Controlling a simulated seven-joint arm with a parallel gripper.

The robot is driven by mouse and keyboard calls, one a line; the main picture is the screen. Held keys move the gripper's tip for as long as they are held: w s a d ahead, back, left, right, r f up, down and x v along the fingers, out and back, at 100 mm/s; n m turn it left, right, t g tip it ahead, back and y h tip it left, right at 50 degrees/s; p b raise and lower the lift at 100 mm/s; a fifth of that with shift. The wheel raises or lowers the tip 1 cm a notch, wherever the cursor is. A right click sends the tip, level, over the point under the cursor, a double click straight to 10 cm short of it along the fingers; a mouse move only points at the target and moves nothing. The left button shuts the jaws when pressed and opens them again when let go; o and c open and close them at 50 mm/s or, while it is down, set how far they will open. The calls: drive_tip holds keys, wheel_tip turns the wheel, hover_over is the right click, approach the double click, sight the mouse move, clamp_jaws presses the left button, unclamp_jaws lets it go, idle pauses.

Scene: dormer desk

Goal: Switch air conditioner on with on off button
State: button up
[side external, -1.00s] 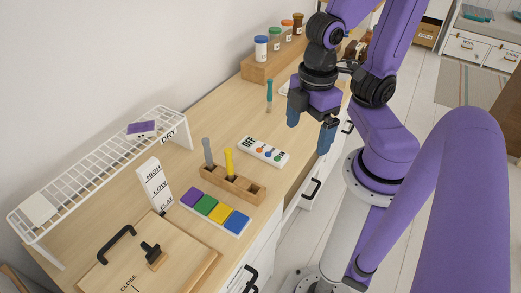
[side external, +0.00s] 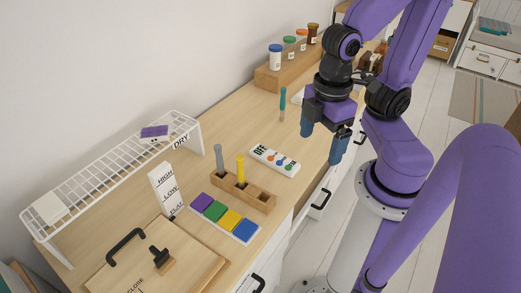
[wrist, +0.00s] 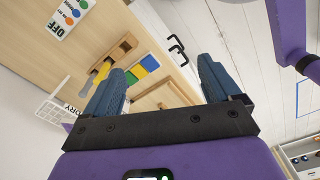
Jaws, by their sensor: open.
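A white panel (side external: 265,153) lies on the desk, marked OFF at its left end. My gripper (side external: 321,144) is open and empty, above and to the right of the panel near the desk's front edge. In the wrist view its two blue fingers (wrist: 160,68) are spread apart.
A wooden holder (side external: 262,200) with grey and yellow pegs stands in front of the panel. Coloured tiles (side external: 230,219), a HIGH/LOW/FLAT block (side external: 166,188) and a white wire rack (side external: 100,179) lie left. A teal upright stick (side external: 282,103) stands behind the panel.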

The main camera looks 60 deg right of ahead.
clamp_jaws()
idle(1.5)
